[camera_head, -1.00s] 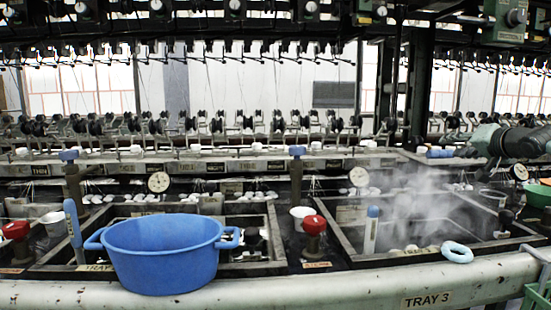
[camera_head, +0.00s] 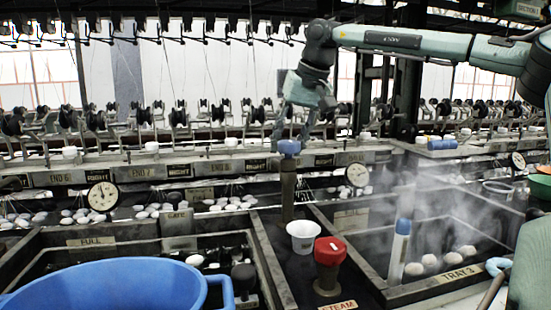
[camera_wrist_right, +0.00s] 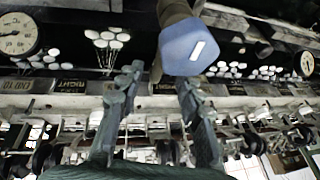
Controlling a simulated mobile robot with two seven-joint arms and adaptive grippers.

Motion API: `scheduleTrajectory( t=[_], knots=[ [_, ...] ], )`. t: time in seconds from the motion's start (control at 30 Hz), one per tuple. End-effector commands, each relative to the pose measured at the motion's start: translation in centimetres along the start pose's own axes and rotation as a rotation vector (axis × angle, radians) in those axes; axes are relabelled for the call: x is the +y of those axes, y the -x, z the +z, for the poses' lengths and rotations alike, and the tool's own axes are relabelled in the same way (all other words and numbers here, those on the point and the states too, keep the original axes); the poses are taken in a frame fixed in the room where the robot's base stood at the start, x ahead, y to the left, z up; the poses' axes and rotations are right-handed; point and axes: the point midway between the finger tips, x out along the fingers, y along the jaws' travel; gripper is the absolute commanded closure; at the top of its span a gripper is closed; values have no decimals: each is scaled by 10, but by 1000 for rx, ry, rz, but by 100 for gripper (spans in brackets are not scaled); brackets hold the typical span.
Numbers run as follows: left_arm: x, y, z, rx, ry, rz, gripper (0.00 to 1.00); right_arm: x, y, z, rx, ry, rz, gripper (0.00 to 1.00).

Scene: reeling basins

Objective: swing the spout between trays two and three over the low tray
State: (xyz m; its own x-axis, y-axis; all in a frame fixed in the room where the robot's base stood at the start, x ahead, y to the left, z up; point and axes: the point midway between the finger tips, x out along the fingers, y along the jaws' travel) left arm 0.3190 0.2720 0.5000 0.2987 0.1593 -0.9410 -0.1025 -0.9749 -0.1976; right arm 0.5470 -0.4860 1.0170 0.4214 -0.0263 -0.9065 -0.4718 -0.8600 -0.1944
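The spout post (camera_head: 288,198) stands on the divider between the left tray (camera_head: 95,237) and tray three (camera_head: 345,243). It is a dark upright pipe with a blue knob (camera_head: 289,148) on top. I cannot make out which way its outlet points. My right gripper (camera_head: 294,135) comes down from above, just over the knob. In the right wrist view the fingers (camera_wrist_right: 158,82) are open, with the blue knob (camera_wrist_right: 190,46) ahead of the tips and nothing between them. Steam blurs tray three, and I cannot tell which tray is lower. My left gripper is not in view.
A red-capped steam valve (camera_head: 328,262) and a white cup (camera_head: 303,236) stand close in front of the post. A blue basin (camera_head: 120,285) covers part of the left tray. A blue-topped upright stick (camera_head: 400,252) stands in tray three. Gauges and reels line the back.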

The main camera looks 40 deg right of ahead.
Motion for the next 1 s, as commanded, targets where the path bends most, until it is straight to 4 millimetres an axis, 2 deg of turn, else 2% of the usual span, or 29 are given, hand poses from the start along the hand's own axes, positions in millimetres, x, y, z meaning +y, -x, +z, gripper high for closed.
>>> scheduleTrajectory(
  t=[0.1, 0.23, 0.6, 0.67, 0.9, 1.0],
  knots=[
    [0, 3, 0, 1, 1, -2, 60, 1, -22, 1, -3, -1, 1, 64],
    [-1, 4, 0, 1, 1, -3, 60, 0, -36, 0, -2, -1, 0, 64],
    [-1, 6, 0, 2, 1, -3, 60, 0, -44, 0, 1, -1, -1, 64],
    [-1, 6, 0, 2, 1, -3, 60, 0, -44, 0, 1, -1, -1, 69],
    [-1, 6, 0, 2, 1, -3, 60, 0, -44, 0, 1, -2, -1, 99],
    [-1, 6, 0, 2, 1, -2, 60, 0, -44, 0, 1, -2, -1, 100]
  ],
)
